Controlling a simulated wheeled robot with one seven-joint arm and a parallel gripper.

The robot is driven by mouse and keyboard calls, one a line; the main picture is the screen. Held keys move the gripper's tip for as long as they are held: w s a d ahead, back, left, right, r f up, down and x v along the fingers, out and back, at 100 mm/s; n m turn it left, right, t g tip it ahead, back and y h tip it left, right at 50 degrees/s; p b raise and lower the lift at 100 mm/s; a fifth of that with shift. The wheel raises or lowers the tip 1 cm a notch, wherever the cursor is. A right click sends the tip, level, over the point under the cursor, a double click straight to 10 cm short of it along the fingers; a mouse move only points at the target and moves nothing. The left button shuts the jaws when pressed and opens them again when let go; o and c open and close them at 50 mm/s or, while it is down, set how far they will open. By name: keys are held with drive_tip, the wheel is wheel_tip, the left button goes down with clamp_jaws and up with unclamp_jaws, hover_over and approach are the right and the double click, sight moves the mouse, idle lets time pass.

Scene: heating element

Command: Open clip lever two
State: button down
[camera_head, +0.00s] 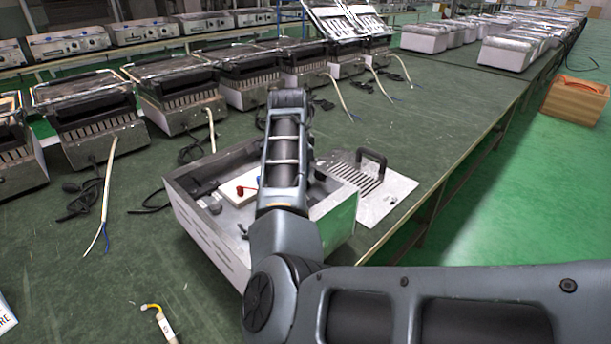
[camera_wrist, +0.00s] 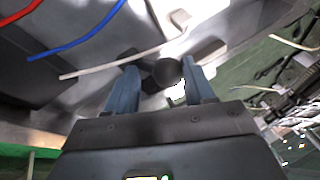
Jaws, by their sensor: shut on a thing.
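My gripper (camera_wrist: 163,84) shows in the wrist view, its two blue-grey fingers to either side of a dark round-ended piece (camera_wrist: 165,72). It is shut on this piece; I cannot tell whether this is clip lever two. In the head view, my arm hides the gripper over the open metal housing (camera_head: 228,262). A white block with a red part (camera_head: 240,190) sits inside the housing, left of my arm. In the wrist view, a red wire (camera_wrist: 22,13), a blue wire (camera_wrist: 80,42) and a white wire (camera_wrist: 125,60) run above the fingers.
A slotted metal plate with a black handle (camera_head: 398,192) lies right of the housing. Several grill units (camera_head: 95,128) with loose cables line the back of the green table. A yellow-tipped cable (camera_head: 158,318) lies in front. Bare table (camera_head: 110,290) shows at the left front.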

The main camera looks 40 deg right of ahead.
drive_tip(key=s+t, duration=0.2)
drive_tip(key=t, duration=0.1)
drive_tip(key=shift+d+f+b, duration=0.1)
drive_tip(key=shift+f+b, duration=0.05)
drive_tip(key=shift+b, duration=0.25)
drive_tip(key=shift+s+m+t+b, duration=0.25)
drive_tip(key=shift+t+b, duration=0.15)
drive_tip(key=shift+t, duration=0.25)
drive_tip(key=shift+s+m+t+b, duration=0.25)
drive_tip(key=shift+t+b, duration=0.1)
drive_tip(key=shift+t, duration=0.3)
drive_tip(key=c, duration=0.7)
unclamp_jaws()
drive_tip(key=shift+w, duration=0.1)
drive_tip(key=shift+o, duration=1.2)
drive_tip(key=shift+r, duration=0.2)
drive_tip(key=shift+r, duration=0.1)
drive_tip(key=v, duration=0.7)
drive_tip(key=shift+s+r, duration=0.15)
drive_tip(key=shift+s, duration=0.1)
